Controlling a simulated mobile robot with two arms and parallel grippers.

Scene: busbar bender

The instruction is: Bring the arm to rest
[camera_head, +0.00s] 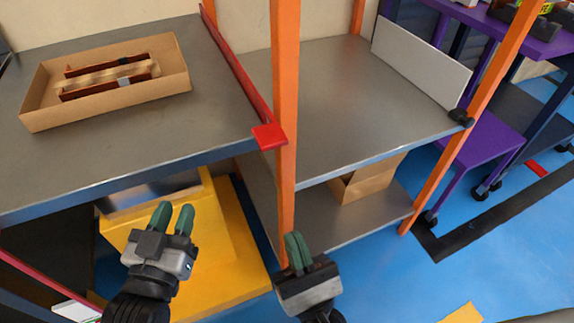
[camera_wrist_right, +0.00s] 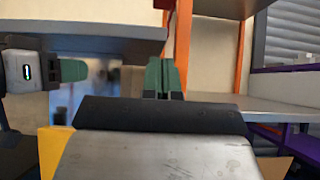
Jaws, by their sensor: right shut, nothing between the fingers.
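My left gripper (camera_head: 175,209) is at the lower left in the head view, in front of the shelf, with a gap between its green fingers. It holds nothing that I can see. My right gripper (camera_head: 294,238) is at the lower middle, by the orange post, with its green fingers together and empty. The right gripper's fingers also show upright in the right wrist view (camera_wrist_right: 166,76). There, part of my left gripper (camera_wrist_right: 72,70) enters from the left.
A cardboard tray (camera_head: 150,104) with copper-coloured bars lies on the grey upper shelf (camera_head: 190,140). Orange posts (camera_head: 285,120) stand close to my right gripper. A yellow block (camera_head: 225,250) is below. A cardboard box (camera_head: 368,180) sits on the lower shelf.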

